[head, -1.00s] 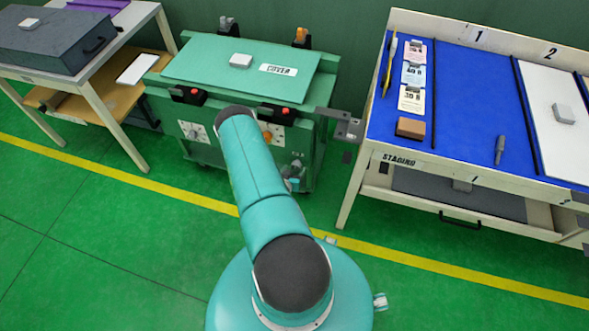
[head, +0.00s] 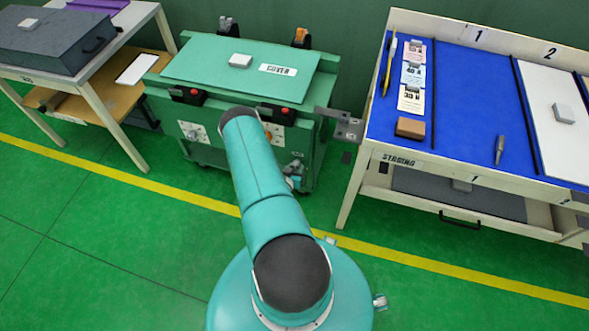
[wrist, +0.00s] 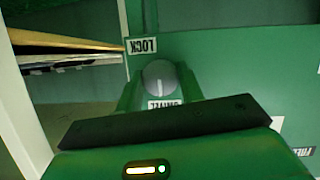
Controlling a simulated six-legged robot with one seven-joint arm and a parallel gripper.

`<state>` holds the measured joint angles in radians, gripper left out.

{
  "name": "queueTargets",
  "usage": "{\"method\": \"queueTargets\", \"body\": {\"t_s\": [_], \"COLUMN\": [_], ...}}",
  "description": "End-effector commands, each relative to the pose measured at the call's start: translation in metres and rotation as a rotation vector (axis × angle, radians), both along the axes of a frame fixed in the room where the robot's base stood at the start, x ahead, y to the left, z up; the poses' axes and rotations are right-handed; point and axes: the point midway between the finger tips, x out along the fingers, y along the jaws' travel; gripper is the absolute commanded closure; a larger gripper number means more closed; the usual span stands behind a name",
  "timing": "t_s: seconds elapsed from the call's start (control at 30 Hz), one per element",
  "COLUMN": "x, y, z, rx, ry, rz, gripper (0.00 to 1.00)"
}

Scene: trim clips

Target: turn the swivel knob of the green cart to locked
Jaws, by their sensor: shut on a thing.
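The green cart (head: 313,130) stands against the back wall in the head view, with a green cover panel on top. In the wrist view its grey round swivel knob (wrist: 158,72) has a white line running down the picture. An upside-down LOCK label (wrist: 142,46) is above and left of the knob; the line does not point at it. A label partly hidden below the knob seems to read SWIVEL. My gripper (wrist: 158,88) has its green fingers on both sides of the knob and is shut on it. In the head view my gripper (head: 293,172) is low at the cart's front right, partly behind my arm.
A staging table (head: 470,100) with a blue top stands to the right. A grey bracket (head: 345,128) lies between it and the cart. A white table with a dark case (head: 60,40) stands to the left. The green floor in front is open.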

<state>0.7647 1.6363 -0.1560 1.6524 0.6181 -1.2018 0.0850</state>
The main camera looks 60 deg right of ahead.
Motion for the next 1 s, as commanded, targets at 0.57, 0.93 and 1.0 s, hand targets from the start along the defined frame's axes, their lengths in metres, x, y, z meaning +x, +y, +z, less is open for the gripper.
{"method": "queueTargets", "body": {"t_s": [0.57, 0.93, 1.0], "x": [-0.0026, -0.0044, -0.0046], "y": [-0.0002, -0.0002, 0.0000], "z": [0.0000, -0.0009, -0.0011], "rx": [0.061, 0.115, 0.125], "ry": [-0.384, -0.734, -0.799], "rz": [-0.001, -0.002, -0.002], "gripper": [0.85, 0.85, 0.85]}}
